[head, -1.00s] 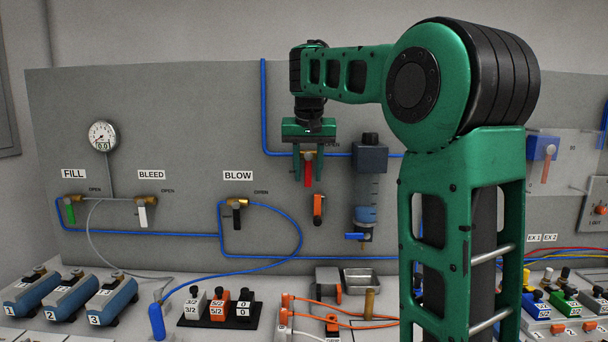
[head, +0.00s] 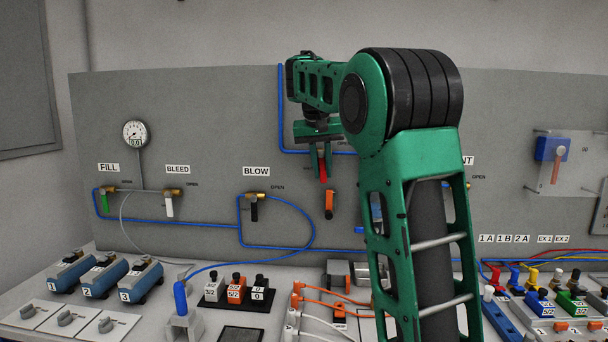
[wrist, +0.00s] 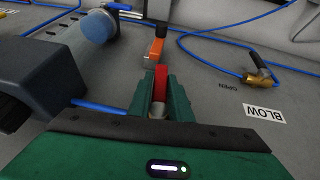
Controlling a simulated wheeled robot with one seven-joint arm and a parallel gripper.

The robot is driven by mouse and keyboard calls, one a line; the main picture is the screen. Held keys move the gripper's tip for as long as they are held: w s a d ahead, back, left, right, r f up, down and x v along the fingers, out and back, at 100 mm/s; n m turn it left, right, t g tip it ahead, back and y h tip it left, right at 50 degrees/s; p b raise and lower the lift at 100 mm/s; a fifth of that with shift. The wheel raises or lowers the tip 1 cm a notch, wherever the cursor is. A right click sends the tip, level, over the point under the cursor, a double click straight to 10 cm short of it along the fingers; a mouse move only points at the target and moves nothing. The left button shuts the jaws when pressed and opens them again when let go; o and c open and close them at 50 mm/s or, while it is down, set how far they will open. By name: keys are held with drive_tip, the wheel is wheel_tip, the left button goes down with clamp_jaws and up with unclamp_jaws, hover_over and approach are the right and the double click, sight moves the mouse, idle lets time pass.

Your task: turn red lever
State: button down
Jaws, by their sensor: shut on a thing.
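The red lever (head: 323,168) is on the grey upright panel, on the line of the blue pipe, and points downward. It also shows in the wrist view (wrist: 161,82), between the two green fingers. My gripper (head: 323,160) comes at it from above and is shut on the red lever, one finger on each side. In the wrist view my gripper (wrist: 160,100) hides most of the valve body; only a pale round end shows near the lever's base.
An orange lever (head: 329,203) hangs just below the red one. The BLOW valve's black lever (head: 254,211) is to the left. A dark filter unit (wrist: 42,75) sits close beside my gripper in the wrist view. My arm hides panel parts at right.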

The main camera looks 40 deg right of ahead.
drive_tip(key=shift+w+d, duration=0.1)
drive_tip(key=shift+d, duration=0.15)
drive_tip(key=shift+s+d+g+h, duration=0.15)
drive_tip(key=shift+s+g+h, duration=0.05)
drive_tip(key=shift+g+h, duration=0.25)
drive_tip(key=shift+h, duration=0.25)
drive_tip(key=shift+s, duration=0.1)
drive_tip(key=c, duration=1.7)
unclamp_jaws()
drive_tip(key=shift+a+r, duration=0.1)
drive_tip(key=shift+a, duration=0.1)
drive_tip(key=v, duration=1)
drive_tip(key=shift+r, duration=0.25)
